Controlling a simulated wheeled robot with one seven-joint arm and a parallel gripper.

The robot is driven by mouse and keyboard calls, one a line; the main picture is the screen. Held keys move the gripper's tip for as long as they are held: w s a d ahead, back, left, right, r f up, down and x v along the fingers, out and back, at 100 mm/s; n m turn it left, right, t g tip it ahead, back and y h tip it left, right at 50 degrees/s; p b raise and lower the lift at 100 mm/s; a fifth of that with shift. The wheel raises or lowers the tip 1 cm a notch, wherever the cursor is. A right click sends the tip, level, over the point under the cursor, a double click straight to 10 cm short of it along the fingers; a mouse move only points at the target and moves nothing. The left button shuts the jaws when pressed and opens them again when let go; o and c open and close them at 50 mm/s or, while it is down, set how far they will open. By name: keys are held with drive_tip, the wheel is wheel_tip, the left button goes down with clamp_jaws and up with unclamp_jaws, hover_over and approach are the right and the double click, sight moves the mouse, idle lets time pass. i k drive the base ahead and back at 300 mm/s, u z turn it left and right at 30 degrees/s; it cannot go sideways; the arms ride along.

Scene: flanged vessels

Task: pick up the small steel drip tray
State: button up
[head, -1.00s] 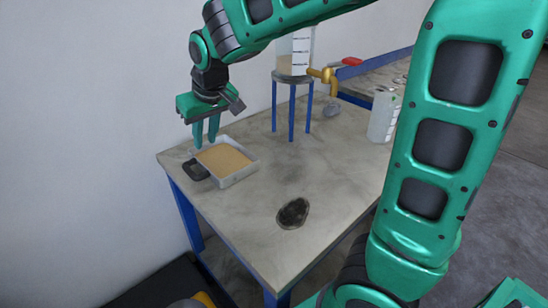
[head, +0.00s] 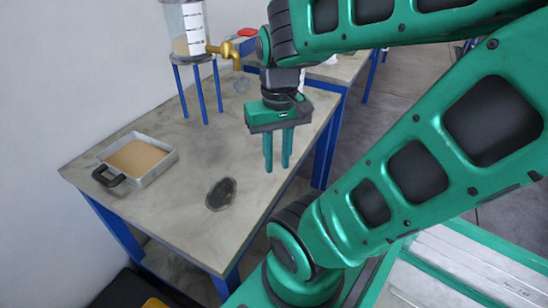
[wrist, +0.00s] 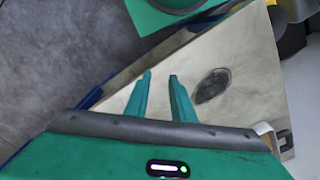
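A small light-grey, straight-walled tray (head: 153,174) with a tan inside and a black handle (head: 108,176) sits at the left end of the table. It looks like the drip tray. A pale edge (wrist: 262,128) and dark handle at the right of the wrist view appear to be part of it. My gripper (head: 277,169) points down near the table's right edge, well right of the tray. Its two fingers are apart with nothing between them, as the wrist view also shows (wrist: 160,75).
A dark oval patch or flat lump (head: 221,194) is on the table (head: 190,235) between tray and gripper. A clear vessel (head: 185,28) with a brass tap (head: 223,49) stands on a blue-legged stand (head: 202,95) behind. The table between is mostly clear.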

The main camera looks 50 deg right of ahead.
sight(137, 159)
drive_tip(key=k, duration=0.5)
drive_tip(key=z, duration=0.75)
drive_tip(key=k, duration=0.9)
drive_tip(key=u, duration=0.6)
drive_tip(key=i, duration=1)
drive_tip(key=z, duration=0.1)
